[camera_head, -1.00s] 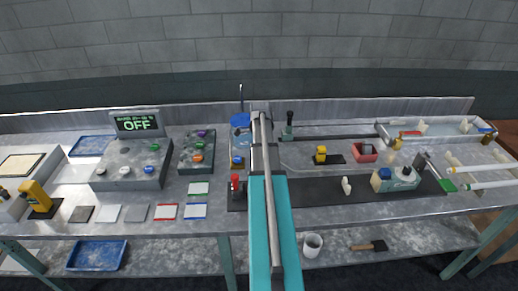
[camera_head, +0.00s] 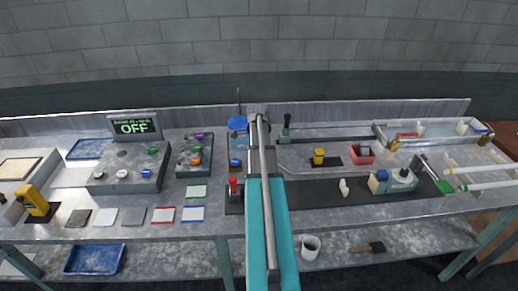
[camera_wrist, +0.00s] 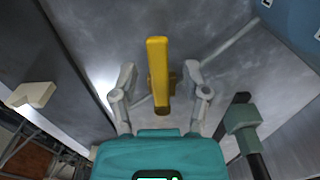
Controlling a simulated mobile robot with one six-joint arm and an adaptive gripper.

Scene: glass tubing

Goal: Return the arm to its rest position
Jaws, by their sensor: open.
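My teal arm (camera_head: 264,215) reaches forward over the middle of the bench (camera_head: 340,222) in the head view. Its far end is near the back of the bench, and my gripper is hidden there by the arm links. In the wrist view my gripper (camera_wrist: 160,72) is open, with its two grey fingers spread apart. A yellow upright piece (camera_wrist: 158,65) shows between the fingers, with a gap on both sides. Whether it lies between the fingertips or beyond them is hard to tell. The fingers touch nothing that I can see.
Left of my arm are a control box (camera_head: 130,178) with an "OFF" display (camera_head: 134,127) and a red-handled device (camera_head: 233,190). Right are a yellow block (camera_head: 319,157), a red box (camera_head: 361,154) and a pale machine (camera_head: 393,181). A green clamp (camera_wrist: 242,117) is close right of my gripper.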

